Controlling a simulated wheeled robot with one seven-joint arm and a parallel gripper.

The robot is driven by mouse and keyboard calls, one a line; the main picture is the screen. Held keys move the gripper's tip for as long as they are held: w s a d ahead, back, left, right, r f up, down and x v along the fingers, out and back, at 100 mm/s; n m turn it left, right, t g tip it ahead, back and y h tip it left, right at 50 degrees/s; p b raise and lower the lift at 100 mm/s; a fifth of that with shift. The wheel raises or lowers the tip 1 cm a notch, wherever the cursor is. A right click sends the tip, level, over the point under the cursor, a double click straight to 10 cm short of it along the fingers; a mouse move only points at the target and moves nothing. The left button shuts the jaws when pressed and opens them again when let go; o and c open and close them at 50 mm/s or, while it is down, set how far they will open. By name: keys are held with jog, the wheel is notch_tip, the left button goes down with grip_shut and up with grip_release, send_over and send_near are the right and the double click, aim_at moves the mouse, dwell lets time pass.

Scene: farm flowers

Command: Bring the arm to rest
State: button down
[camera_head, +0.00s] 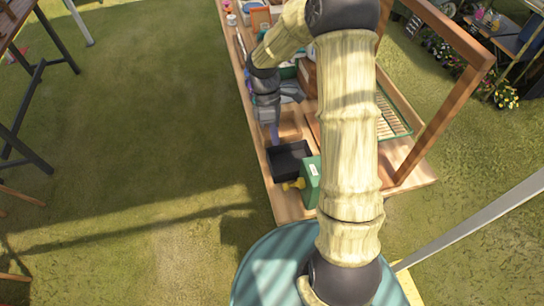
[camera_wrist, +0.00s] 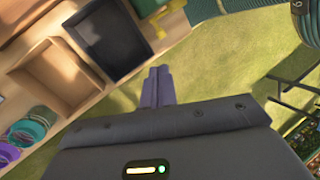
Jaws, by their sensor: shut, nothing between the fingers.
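My arm (camera_head: 348,120) has pale, bamboo-like links and dark joints. It rises over the wooden table, bends at the top, and its forearm hangs down on the left. My gripper (camera_head: 274,132) is over the table's left edge, beside a black tray (camera_head: 290,160). In the wrist view my gripper's purple fingers (camera_wrist: 157,86) are together with nothing between them. Grass shows beyond them. The black tray (camera_wrist: 105,35) is up and left of the fingers, apart from them.
A wooden box (camera_wrist: 60,77) and teal rings (camera_wrist: 28,130) are on the table. A wooden frame (camera_head: 437,110) rises at the right. Open grass (camera_head: 150,130) lies left.

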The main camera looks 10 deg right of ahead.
jog(key=s+d+r+m+t, duration=0.1)
jog(key=s+r+m+t, duration=0.6)
jog(key=s+m, duration=0.4)
jog(key=r+m, duration=0.1)
jog(key=m, duration=0.2)
jog(key=shift+s+m+y, duration=0.3)
jog(key=c, duration=2.1)
grip_release()
jog(key=o, duration=0.6)
jog(key=shift+c, duration=0.2)
jog(key=shift+w+a+f, duration=0.1)
jog(key=shift+w+a, duration=0.15)
jog(key=shift+w, duration=0.05)
